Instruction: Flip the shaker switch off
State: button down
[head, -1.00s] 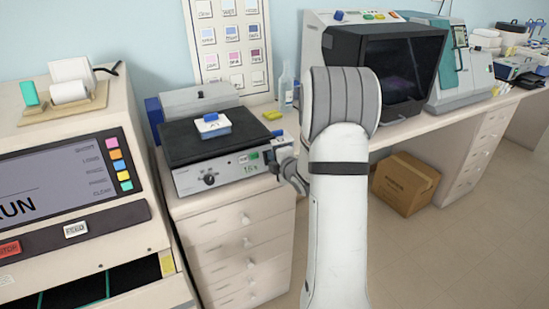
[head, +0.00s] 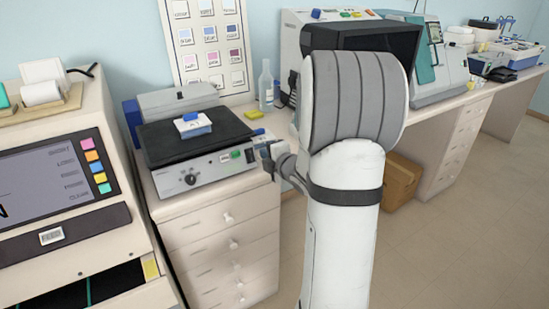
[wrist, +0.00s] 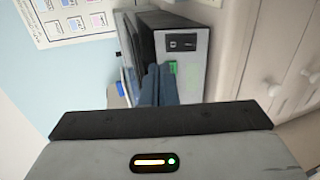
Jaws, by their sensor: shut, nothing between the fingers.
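The shaker (head: 165,184) is a grey box with a black top platform and a knob on its front panel. It stands on a drawer cabinet, and a small blue-and-white item rests on its platform. My gripper (wrist: 159,72) is shut and empty, its blue-grey fingertips close to the shaker's panel in the wrist view. Just beside the tips is a green part (wrist: 173,67), and above it a black rectangle with a white mark (wrist: 182,42). I cannot tell which is the switch, its position, or whether the fingers touch. In the head view, my gripper is small at the shaker's right end.
A large machine with a screen (head: 50,180) stands at the left. A bottle (head: 266,86) and a small yellow item (head: 257,132) are on the bench behind. White drawers with knobs (head: 226,218) are below the shaker. A cardboard box (head: 400,180) is on the floor.

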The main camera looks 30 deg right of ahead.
jog(key=s+r, duration=0.1)
jog(key=s, duration=0.2)
jog(key=s+r, duration=0.1)
jog(key=shift+s+d+r, duration=0.1)
jog(key=shift+s+r, duration=0.2)
dwell(0.3)
jog(key=s+a+f+m+g, duration=0.1)
jog(key=s+a+m+g, duration=0.5)
jog(key=s+a+m, duration=0.3)
jog(key=s+a+f+m+g, duration=0.1)
jog(key=s+a+m+g, duration=0.5)
jog(key=s, duration=0.9)
jog(key=a+m, duration=0.3)
jog(key=shift+a+h, duration=0.3)
jog(key=shift+a, duration=0.05)
